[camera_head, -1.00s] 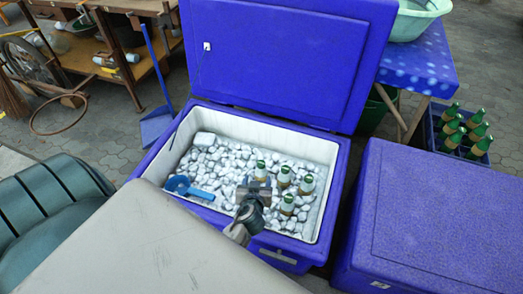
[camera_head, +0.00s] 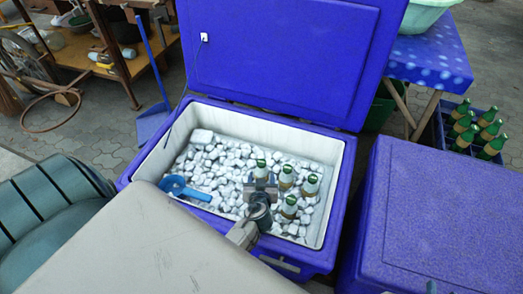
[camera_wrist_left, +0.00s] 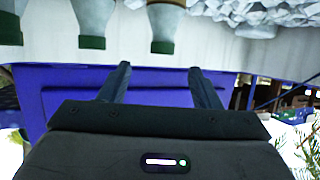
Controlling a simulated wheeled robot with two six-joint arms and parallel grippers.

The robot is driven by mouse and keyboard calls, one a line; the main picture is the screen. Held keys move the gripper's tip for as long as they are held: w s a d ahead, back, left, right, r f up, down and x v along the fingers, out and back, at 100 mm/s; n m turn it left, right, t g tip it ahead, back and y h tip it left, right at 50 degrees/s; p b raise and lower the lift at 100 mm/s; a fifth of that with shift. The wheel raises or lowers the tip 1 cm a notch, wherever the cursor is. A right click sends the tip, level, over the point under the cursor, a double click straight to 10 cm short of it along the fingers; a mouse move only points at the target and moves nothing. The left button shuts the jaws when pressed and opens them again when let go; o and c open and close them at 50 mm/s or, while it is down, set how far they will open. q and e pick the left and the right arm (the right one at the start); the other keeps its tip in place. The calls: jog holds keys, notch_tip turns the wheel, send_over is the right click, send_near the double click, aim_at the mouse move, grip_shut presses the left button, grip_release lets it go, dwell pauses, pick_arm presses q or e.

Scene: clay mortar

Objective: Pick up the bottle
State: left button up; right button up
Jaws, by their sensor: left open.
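Several green-capped bottles stand upright in the ice of the open blue cooler (camera_head: 345,190). In the head view a back-left bottle (camera_head: 261,166) stands just behind my left gripper (camera_head: 260,187), which partly hides it. Two more bottles (camera_head: 286,177) (camera_head: 311,184) stand to the right, and another bottle (camera_head: 289,207) is nearer. My left gripper is open and empty over the ice. In the left wrist view bottles (camera_wrist_left: 92,20) (camera_wrist_left: 165,25) appear upside down, beyond the spread fingers (camera_wrist_left: 158,70).
A blue scoop (camera_head: 183,188) lies on the ice at the left. The raised lid (camera_head: 295,60) stands behind the cooler. A closed blue cooler (camera_head: 450,220) is at the right, and a crate of bottles (camera_head: 448,130) stands behind it.

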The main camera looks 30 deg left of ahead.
aim_at(261, 166)
pick_arm(q)
jog(key=x, duration=0.4)
jog(key=shift+w+a, duration=0.25)
jog(key=shift+w, duration=0.05)
jog(key=x, duration=0.5)
jog(key=shift+s+a, duration=0.1)
jog(key=shift+a+f, duration=0.1)
pick_arm(e)
jog(key=shift+w+d+r+t, duration=0.1)
jog(key=shift+w+r+t, duration=0.25)
jog(key=shift+r, duration=0.2)
jog(key=shift+w+d+r+t, duration=0.1)
jog(key=shift+w+r+t, duration=0.2)
jog(key=shift+r, duration=0.25)
pick_arm(q)
grip_shut()
